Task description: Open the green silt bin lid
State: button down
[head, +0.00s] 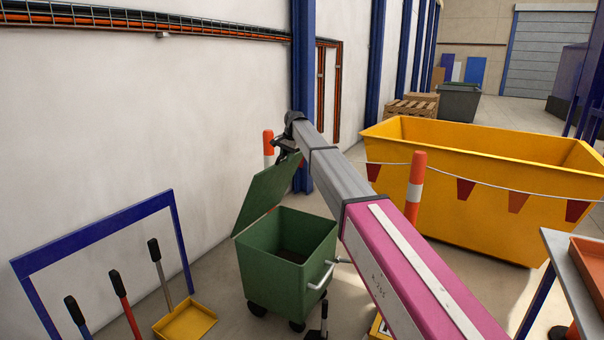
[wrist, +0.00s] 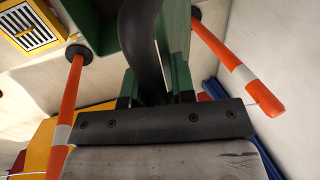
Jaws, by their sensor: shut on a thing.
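The green silt bin (head: 287,262) stands on wheels by the white wall in the head view, with its top open and a dark inside showing. Its green lid (head: 268,192) is raised and tilted steeply up at the bin's left and back side. My gripper (head: 287,150) is at the lid's raised upper edge and shut on it; the fingertips are small and partly hidden there. In the wrist view, green parts (wrist: 178,40) show beyond the dark bolted gripper plate, and a dark curved piece covers the middle of the view.
Orange and white posts (head: 416,185) stand near my arm, joined by a flagged line before a yellow skip (head: 480,200). A blue rack (head: 95,235) with tools and a yellow dustpan (head: 186,320) is at the left. A table (head: 575,260) is at the right.

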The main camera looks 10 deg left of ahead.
jog(key=w+a+r, duration=0.2)
jog(key=w+a, duration=0.1)
jog(key=a, duration=0.6)
jog(key=w+a+r+h, duration=0.1)
jog(key=w+a, duration=0.3)
jog(key=a, duration=0.6)
jog(key=shift+a+r, duration=0.2)
jog(key=shift+r, duration=0.5)
jog(key=c, duration=1.1)
grip_release()
jog(key=shift+o, duration=0.2)
notch_tip(320, 180, up, 11)
jog(key=d, duration=0.1)
jog(key=shift+s+d+f, duration=0.15)
jog(key=shift+s+d, duration=0.15)
